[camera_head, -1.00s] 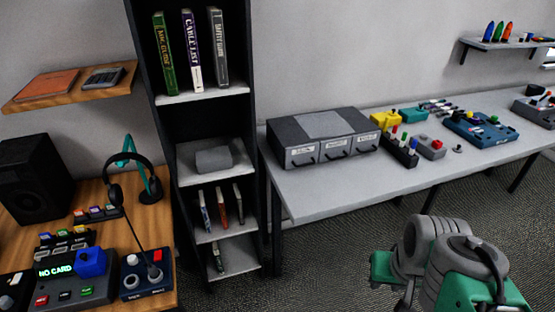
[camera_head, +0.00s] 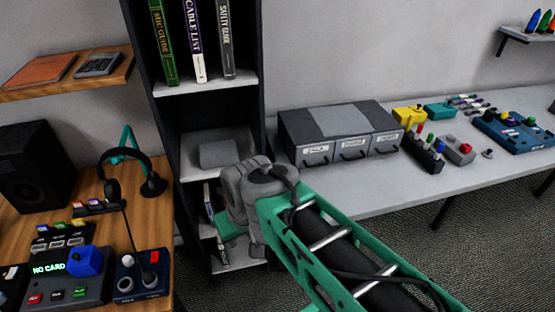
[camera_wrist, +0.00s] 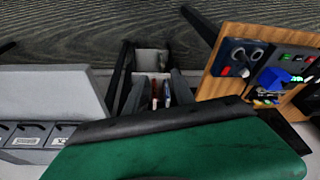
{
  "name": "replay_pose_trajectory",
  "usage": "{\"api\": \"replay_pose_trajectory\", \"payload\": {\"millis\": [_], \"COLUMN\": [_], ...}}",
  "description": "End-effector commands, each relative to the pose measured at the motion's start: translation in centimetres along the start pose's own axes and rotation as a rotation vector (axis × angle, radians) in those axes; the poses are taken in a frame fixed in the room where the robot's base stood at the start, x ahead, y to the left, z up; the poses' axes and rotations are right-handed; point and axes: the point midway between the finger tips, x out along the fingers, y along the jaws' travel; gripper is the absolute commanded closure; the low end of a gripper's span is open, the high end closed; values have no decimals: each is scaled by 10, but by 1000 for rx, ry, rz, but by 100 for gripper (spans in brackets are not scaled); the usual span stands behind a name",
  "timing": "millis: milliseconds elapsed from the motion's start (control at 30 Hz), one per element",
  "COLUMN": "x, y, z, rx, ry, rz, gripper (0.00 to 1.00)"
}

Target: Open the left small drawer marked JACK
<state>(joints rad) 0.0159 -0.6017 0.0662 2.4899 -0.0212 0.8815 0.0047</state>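The left small drawer (camera_head: 315,153), labelled JACK, is the leftmost of three in a dark grey drawer unit (camera_head: 291,128) on the grey table. It looks closed, with a dark handle on its front. The drawer also shows at the left of the wrist view (camera_wrist: 58,133), in a picture that looks upside down. My gripper (camera_head: 234,222) is left of the drawer unit and lower in the head view, in front of the shelf. My wrist hides most of it.
A dark bookshelf (camera_head: 262,100) stands left of the table. A wooden desk (camera_head: 95,185) with a speaker, headphones and a control box is at far left. Yellow, teal and blue devices with plugs stand on the table (camera_head: 385,190) right of the drawer unit.

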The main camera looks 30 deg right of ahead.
Motion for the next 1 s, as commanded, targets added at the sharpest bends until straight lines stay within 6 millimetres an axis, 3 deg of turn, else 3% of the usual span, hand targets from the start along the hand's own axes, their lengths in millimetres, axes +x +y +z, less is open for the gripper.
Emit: {"api": "replay_pose_trajectory", "payload": {"millis": [167,267,333,467,500,633,767,1000], "x": [57,97,116,124,122,108,101,118], "y": [40,79,119,214,244,315,341,352], "z": [-42,-75,-94,-104,-100,-76,-66,-101], "rx": [238,488,703,1128,1245,1508,1595,1593], "ry": [98,231,353,628,713,930,1015,1015], "rz": [-82,-207,-308,-483,-526,-621,-655,-656], "gripper": [70,70,70,70,70,70,70,70]}}
